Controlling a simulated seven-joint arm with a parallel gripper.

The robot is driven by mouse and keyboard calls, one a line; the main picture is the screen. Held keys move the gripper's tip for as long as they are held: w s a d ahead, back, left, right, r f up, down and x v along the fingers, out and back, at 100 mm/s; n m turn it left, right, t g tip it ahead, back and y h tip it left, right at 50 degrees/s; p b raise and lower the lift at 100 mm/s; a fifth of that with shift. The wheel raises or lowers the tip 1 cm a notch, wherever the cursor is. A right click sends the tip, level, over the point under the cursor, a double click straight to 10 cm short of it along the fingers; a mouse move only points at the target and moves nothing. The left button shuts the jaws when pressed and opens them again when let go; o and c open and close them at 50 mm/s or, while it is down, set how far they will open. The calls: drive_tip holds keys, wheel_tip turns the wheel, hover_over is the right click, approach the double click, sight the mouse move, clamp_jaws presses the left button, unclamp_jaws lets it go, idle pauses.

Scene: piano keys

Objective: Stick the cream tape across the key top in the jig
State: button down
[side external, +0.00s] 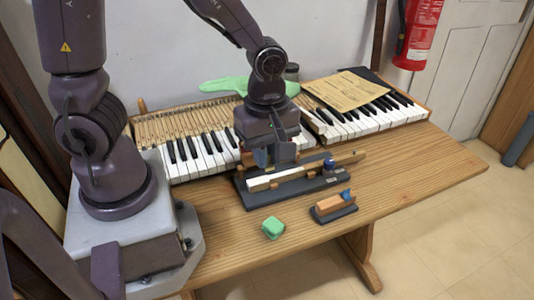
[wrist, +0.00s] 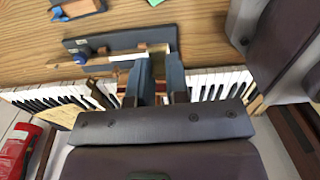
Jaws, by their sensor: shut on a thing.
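The jig is a dark grey base (side external: 333,180) on the table in front of the piano keys. A wooden key (side external: 345,160) with a white key top (side external: 298,174) lies along it, beside a blue knob (side external: 329,164). The jig's base also shows in the wrist view (wrist: 75,44). My gripper (side external: 268,170) is down at the left part of the key.
Piano keys (side external: 200,150), a green cloth (side external: 228,85) and a paper sheet (side external: 347,91) lie behind. The table's right side is clear.

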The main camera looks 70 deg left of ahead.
drive_tip(key=shift+r, duration=0.8)
drive_tip(key=shift+r, duration=1.5)
drive_tip(key=shift+a, duration=0.1)
drive_tip(key=shift+a+f, duration=0.2)
drive_tip(key=shift+a, duration=0.15)
drive_tip(key=n, duration=0.2)
hover_over(258, 181)
drive_tip(key=s+d, duration=0.1)
drive_tip(key=s, duration=0.1)
wheel_tip(258, 181, down, 9)
drive_tip(key=shift+w+a+f+m, duration=0.3)
drive_tip(key=shift+w+f+m, duration=0.1)
drive_tip(key=shift+f+m, duration=0.25)
drive_tip(key=shift+w+a+f+m, duration=0.25)
drive_tip(key=shift+w+f+m, duration=0.15)
drive_tip(key=shift+f+m, duration=0.2)
drive_tip(key=shift+w, duration=0.15)
drive_tip(key=shift+f, duration=2.65)
drive_tip(key=shift+f, duration=0.8)
